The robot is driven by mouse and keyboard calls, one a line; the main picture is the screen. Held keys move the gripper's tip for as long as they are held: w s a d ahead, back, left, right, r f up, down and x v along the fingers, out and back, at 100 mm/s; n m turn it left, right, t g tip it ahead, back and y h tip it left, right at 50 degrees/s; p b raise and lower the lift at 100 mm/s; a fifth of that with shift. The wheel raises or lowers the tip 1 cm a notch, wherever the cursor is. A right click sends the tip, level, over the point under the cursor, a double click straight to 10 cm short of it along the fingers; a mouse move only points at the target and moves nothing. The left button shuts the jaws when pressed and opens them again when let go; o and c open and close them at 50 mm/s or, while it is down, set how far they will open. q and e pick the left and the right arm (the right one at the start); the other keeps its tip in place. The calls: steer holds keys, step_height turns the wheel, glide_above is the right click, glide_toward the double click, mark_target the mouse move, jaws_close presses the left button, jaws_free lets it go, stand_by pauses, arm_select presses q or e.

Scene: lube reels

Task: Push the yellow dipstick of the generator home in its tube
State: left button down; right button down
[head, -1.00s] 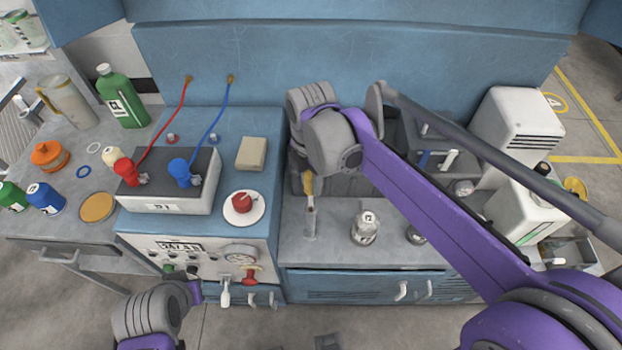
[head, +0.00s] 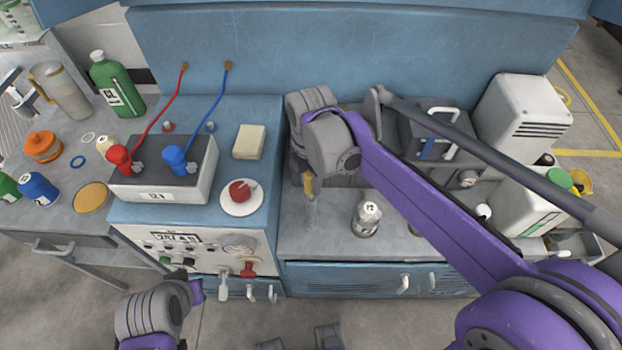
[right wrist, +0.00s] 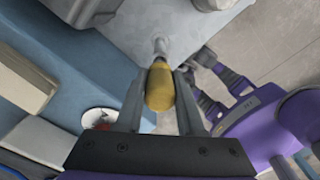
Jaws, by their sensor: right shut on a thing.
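The yellow dipstick's handle (head: 308,185) shows just below my right wrist in the head view. In the right wrist view the handle (right wrist: 160,90) lies between the two fingers of my right gripper (right wrist: 160,76), which is shut on it. The grey tube (head: 312,212) stands upright at the bench's front, below the handle. It also shows beyond the handle in the right wrist view (right wrist: 160,46). No clear length of bare stick shows between handle and tube; I cannot tell whether they touch. My left arm is at the lower left, but its fingers cannot be made out.
A small labelled bottle (head: 367,219) stands right of the tube. To the left is the blue cabinet (head: 262,115) with a grey-white battery box (head: 160,190) and a white dish (head: 241,205) holding a red cap.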

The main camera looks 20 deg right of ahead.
steer(key=shift+f, duration=0.1)
steer(key=shift+f+b, duration=1.2)
steer(key=shift+f, duration=0.55)
steer(key=shift+c, duration=2.2)
jaws_free()
step_height(320, 180, up, 11)
steer(key=shift+f+p, duration=0.1)
steer(key=shift+p, duration=0.55)
